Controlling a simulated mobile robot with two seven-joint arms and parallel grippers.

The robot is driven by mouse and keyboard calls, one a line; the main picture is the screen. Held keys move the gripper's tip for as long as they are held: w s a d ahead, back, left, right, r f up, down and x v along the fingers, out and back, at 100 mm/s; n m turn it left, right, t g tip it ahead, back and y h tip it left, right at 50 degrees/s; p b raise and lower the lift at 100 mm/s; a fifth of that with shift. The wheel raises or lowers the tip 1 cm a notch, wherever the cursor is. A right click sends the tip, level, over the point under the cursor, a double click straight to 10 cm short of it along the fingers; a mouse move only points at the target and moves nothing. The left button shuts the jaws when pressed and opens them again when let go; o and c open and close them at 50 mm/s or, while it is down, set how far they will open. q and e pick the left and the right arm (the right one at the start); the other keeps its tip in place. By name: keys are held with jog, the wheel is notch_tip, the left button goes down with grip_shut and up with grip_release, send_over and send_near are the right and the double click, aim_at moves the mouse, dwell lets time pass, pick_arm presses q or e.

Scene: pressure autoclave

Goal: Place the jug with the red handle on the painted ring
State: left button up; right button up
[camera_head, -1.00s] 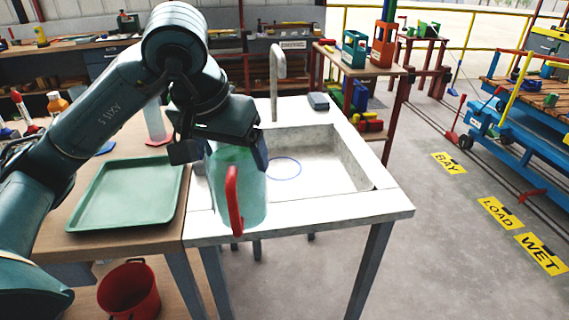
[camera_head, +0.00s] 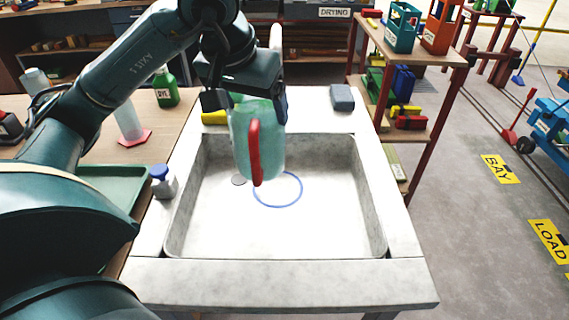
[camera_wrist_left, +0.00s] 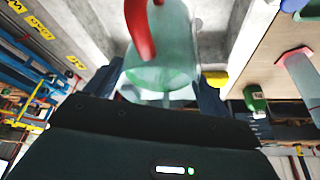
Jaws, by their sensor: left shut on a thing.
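The jug (camera_head: 272,150) is pale green and see-through, with a red handle (camera_head: 255,152) facing the head camera. My left gripper (camera_head: 246,98) is shut on the jug near its top and holds it upright over the sink. The left wrist view also shows the jug (camera_wrist_left: 165,70) between the fingers, with the red handle (camera_wrist_left: 139,30) beyond. The painted ring (camera_head: 290,202) is a blue outline on the sink floor. The jug hides part of the ring's far edge in the head view. My right gripper is not in view.
The sink (camera_head: 330,235) has raised walls around the ring. A small blue-topped bottle (camera_head: 163,184) stands on its left rim, beside the green tray (camera_head: 115,185). A grey block (camera_head: 342,98) lies on the back right rim. The front rim is clear.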

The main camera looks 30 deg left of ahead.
aim_at(265, 152)
pick_arm(q)
jog(key=f, duration=0.4)
jog(key=f+b, duration=0.1)
jog(key=f, duration=0.7)
jog(key=shift+s+f+b, duration=0.25)
jog(key=shift+f+b, duration=0.05)
jog(key=w, duration=0.2)
jog(key=w+p, duration=0.1)
jog(key=w, duration=0.1)
jog(key=shift+a, duration=0.25)
jog(key=w, duration=0.2)
jog(key=w+f, duration=0.1)
jog(key=w, duration=0.1)
jog(key=shift+a+f+p, duration=0.1)
jog(key=shift+a+p, duration=0.2)
jog(key=shift+a, duration=0.05)
jog(key=shift+f, duration=0.15)
jog(key=o, duration=1.2)
